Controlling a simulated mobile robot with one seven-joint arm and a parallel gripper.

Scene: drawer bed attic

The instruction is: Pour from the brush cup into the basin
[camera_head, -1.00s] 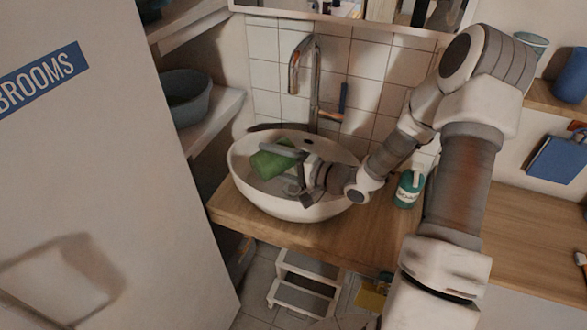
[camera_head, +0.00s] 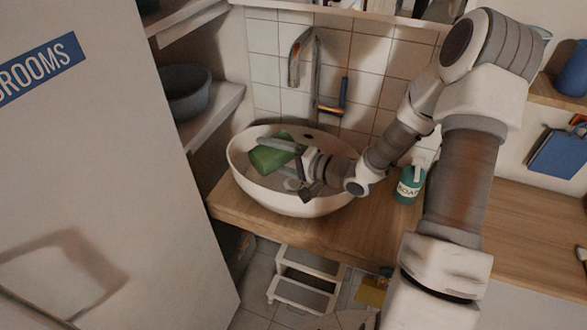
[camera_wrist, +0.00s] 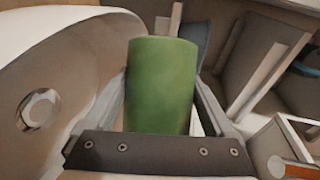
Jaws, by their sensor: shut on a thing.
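The green brush cup (camera_head: 270,157) is between the fingers of my gripper (camera_head: 290,160), which is shut on it. In the head view the cup lies tilted onto its side, over the inside of the white basin (camera_head: 308,208). In the wrist view the cup (camera_wrist: 162,85) fills the middle between the two fingers (camera_wrist: 162,100), and the basin (camera_wrist: 75,65) with its round drain curves on the left. The cup's mouth and contents are hidden in both views. I cannot tell whether the cup touches the basin.
A tall faucet (camera_head: 316,75) rises behind the basin. A green soap bottle (camera_head: 410,184) stands on the wooden counter (camera_head: 375,225) to the right. A grey bowl (camera_head: 184,94) sits on the left shelf. A white step stool (camera_head: 305,280) stands below.

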